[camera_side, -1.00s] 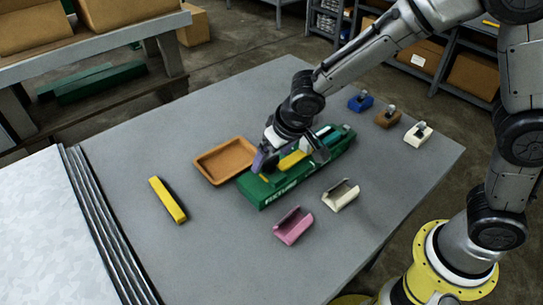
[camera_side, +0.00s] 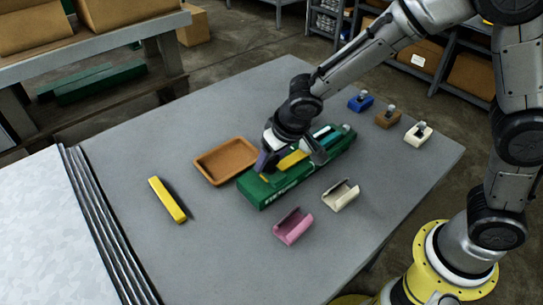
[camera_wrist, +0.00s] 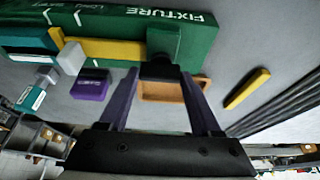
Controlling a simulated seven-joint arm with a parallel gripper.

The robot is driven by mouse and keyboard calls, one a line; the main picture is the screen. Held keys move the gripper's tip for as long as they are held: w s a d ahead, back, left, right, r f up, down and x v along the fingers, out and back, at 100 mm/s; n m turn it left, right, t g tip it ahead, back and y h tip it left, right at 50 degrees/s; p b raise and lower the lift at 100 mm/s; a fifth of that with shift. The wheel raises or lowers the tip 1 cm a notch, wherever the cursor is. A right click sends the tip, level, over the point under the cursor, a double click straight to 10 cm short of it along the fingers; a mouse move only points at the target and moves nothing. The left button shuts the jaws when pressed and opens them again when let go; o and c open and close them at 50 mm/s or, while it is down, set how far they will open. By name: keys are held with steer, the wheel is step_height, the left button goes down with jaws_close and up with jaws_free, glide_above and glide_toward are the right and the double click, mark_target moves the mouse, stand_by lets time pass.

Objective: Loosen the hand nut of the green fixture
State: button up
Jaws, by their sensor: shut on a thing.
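The green fixture (camera_side: 268,196), a long block with white lettering, lies on the grey table; it also fills the top of the wrist view (camera_wrist: 190,22). A yellow bar (camera_wrist: 112,49) runs along it to a green end block (camera_wrist: 180,42), with a white block (camera_wrist: 71,58) at the bar's other end. A black piece, seemingly the hand nut (camera_wrist: 160,69), sits at the green end block. My gripper (camera_wrist: 160,76) has its purple fingers on either side of this piece and is shut on it. In the side view my gripper (camera_side: 285,162) is over the fixture and hides the nut.
An orange-brown tray (camera_side: 203,177) stands just left of the fixture. A yellow bar (camera_side: 167,200) lies farther left. Pink (camera_side: 293,227) and cream (camera_side: 341,195) channel pieces lie in front. Blue (camera_side: 360,103), brown (camera_side: 387,118) and white (camera_side: 418,135) blocks stand at the back right.

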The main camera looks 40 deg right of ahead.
steer(key=shift+n, duration=0.4)
steer(key=shift+d+n+y, duration=0.15)
steer(key=shift+n+y, duration=0.75)
steer(key=shift+n, duration=1.1)
steer(key=n, duration=0.2)
steer(key=n+g+y, duration=0.1)
steer(key=n, duration=0.1)
steer(key=shift+w+d+n+y, duration=0.1)
steer(key=shift+w+n+y, duration=0.05)
steer(key=shift+n+y, duration=0.15)
steer(key=n+g, duration=0.1)
steer(key=n, duration=0.3)
steer(key=shift+w+g+y, duration=0.1)
steer(key=shift+g+y, duration=0.3)
steer(key=shift+n+g, duration=0.8)
steer(key=shift+n, duration=1.4)
steer(key=shift+w, duration=0.1)
steer(key=o, duration=1.4)
